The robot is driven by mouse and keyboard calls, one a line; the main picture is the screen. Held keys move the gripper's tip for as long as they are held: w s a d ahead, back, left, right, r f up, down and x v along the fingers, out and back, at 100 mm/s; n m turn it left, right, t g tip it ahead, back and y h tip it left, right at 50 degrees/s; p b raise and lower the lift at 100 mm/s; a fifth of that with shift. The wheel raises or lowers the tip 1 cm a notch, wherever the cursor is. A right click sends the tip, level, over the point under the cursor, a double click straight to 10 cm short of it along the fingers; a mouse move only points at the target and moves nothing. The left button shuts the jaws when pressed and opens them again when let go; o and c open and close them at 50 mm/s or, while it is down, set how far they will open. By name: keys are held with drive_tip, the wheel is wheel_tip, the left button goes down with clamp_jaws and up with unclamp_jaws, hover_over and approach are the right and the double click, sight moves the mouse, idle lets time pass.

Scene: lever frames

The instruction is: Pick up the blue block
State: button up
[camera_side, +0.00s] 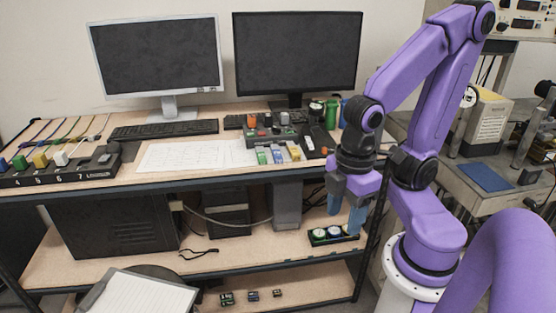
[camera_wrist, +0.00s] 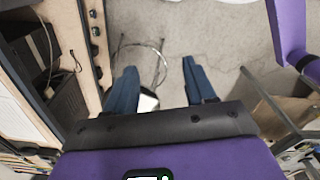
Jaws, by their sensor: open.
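My gripper (camera_side: 346,208) hangs fingers-down in front of the desk's right end, below the desktop's level in the picture. In the wrist view its two blue-grey fingers (camera_wrist: 160,70) stand well apart, with nothing held between them. A small blue block (camera_side: 277,154) sits between a green block (camera_side: 262,156) and a yellow block (camera_side: 293,151) at the front of the desktop, up and left of my gripper. Another small blue piece (camera_side: 19,162) sits on the black numbered strip at the far left. I cannot make out either blue piece in the wrist view.
The desk (camera_side: 200,180) has two monitors (camera_side: 155,55), keyboards (camera_side: 165,129) and white papers (camera_side: 185,155). A lower shelf holds a dark tray (camera_side: 332,236) near my fingers. A dark frame post is close beside my gripper. Grey floor (camera_wrist: 225,45) and cables show below the fingers.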

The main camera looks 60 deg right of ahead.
idle(0.4)
drive_tip(key=shift+c, duration=1.2)
